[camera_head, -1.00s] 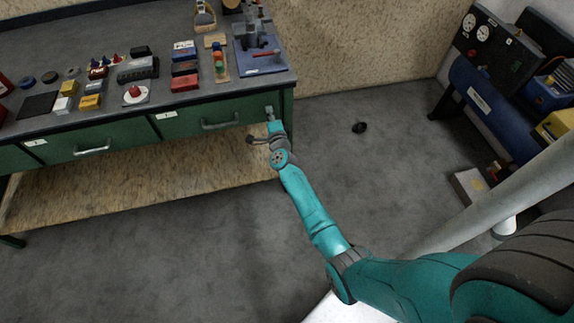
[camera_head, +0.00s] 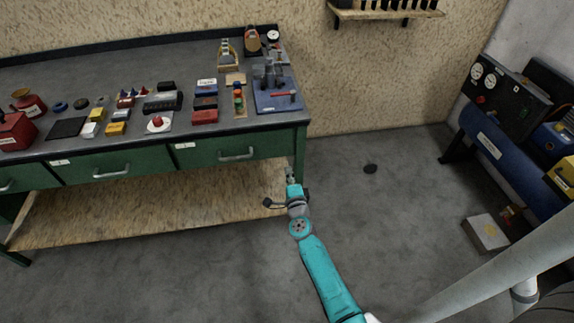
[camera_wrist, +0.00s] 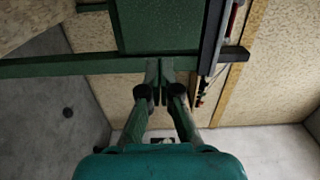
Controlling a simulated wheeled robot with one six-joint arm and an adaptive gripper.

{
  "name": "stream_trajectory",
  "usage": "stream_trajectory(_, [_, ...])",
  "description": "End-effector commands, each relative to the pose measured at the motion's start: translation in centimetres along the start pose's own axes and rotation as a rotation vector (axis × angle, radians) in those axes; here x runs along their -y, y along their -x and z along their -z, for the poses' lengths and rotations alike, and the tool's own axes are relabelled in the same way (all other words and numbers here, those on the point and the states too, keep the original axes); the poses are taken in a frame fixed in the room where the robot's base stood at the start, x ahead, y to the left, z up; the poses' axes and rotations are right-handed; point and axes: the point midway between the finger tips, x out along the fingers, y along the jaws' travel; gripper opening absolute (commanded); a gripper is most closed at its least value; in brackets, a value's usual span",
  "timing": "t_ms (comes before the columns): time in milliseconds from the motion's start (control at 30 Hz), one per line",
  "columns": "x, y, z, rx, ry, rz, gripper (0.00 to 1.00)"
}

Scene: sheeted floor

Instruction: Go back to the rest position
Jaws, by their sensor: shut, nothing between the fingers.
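My gripper (camera_head: 290,172) is at the end of my teal arm, in front of the right front corner of the green workbench (camera_head: 303,142). It is shut and holds nothing. In the wrist view, its two dark fingertips (camera_wrist: 160,95) are close together, in front of the bench's green frame (camera_wrist: 60,66). I cannot tell whether the gripper touches the bench leg. The arm reaches forward and slightly left over the floor, in the middle of the head view.
The bench top (camera_head: 75,70) carries several small blocks and a blue vise base (camera_head: 275,106). Its drawers (camera_head: 237,150) are closed. A blue tank (camera_head: 505,150) with a gauge panel (camera_head: 505,95) stands at right, near a small box (camera_head: 486,233). Floor (camera_head: 390,190) between is mostly clear.

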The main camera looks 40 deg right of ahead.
Motion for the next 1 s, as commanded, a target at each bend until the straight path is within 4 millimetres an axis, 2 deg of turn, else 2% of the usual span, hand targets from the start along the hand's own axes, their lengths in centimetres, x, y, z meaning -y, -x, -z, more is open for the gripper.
stream_trajectory(100, [0.0,1.1,0.0,0.000,0.000,0.000,0.00])
stream_trajectory(467, [-0.1,1.9,0.0,0.000,0.002,-0.001,0.00])
stream_trajectory(567, [-0.4,3.0,-0.2,0.008,0.027,-0.004,0.00])
stream_trajectory(667, [-1.1,5.7,-0.6,0.029,0.094,-0.010,0.00])
stream_trajectory(800, [-2.1,11.5,-1.1,0.075,0.237,-0.017,0.00])
stream_trajectory(1000, [-2.2,19.9,-1.6,0.151,0.457,-0.016,0.00])
